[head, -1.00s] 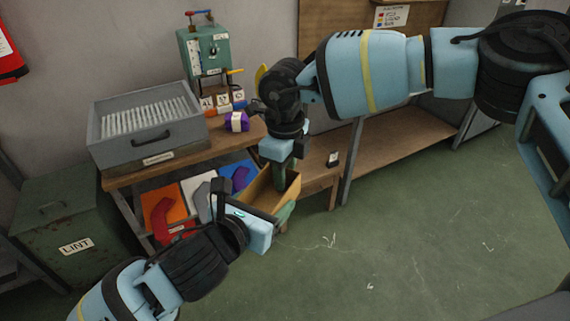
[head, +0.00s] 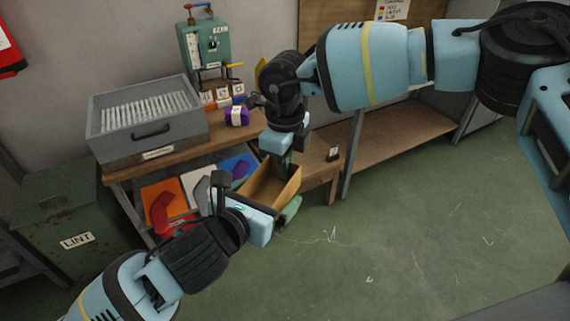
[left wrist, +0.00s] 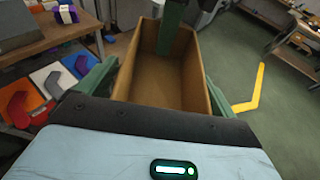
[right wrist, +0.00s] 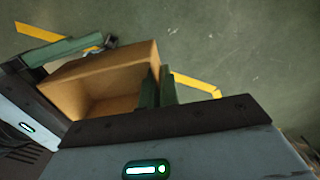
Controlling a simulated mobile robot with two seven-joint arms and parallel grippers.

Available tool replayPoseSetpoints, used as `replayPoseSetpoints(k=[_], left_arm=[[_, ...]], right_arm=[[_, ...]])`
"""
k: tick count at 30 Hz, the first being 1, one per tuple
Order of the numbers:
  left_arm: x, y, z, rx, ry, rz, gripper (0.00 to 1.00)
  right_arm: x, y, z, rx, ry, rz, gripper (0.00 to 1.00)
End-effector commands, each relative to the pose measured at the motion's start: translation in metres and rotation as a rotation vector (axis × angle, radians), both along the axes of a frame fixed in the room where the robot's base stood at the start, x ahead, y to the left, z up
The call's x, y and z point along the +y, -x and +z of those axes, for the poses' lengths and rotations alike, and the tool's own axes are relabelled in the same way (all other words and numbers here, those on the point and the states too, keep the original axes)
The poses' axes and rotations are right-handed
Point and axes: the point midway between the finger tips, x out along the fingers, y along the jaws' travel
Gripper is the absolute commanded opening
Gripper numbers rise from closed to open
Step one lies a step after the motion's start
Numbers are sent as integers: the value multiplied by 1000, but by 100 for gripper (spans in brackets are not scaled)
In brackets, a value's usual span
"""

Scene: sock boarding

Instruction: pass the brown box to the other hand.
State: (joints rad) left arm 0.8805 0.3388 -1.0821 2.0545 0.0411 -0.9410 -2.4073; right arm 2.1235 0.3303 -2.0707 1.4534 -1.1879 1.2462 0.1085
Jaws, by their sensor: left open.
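The brown box (head: 290,190) is an open-topped tray held in the air in front of the bench. My right gripper (head: 285,160) comes down from above and is shut on one of its walls at the far end. In the right wrist view its two green fingers (right wrist: 158,88) pinch the wall of the box (right wrist: 140,62). My left gripper (left wrist: 155,88) is open at the box's near end, one finger on each side of the box (left wrist: 160,92). Gaps beside the walls are hard to judge. Its near finger also shows in the head view, below the box.
Behind is a wooden bench (head: 185,150) with a grey tray (head: 150,115), a green machine (head: 205,45) and a purple bundle (head: 237,116). A green lint bin (head: 75,215) stands left. The floor at right is clear.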

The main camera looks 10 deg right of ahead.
Motion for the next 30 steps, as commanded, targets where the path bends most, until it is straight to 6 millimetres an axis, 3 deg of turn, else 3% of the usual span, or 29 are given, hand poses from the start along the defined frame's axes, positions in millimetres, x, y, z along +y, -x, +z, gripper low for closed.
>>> replayPoseSetpoints(k=[8, 21, 30], left_arm=[[11, 13, 5, -2, -1, -1, 92], [58, 69, 28, -1, -1, 0, 92], [73, 87, 35, 0, 0, 0, 92]], right_arm=[[0, 0, 0, 0, 0, 0, 0], [0, 0, 0, 0, 0, 0, 0], [0, 0, 0, 0, 0, 0, 0]])
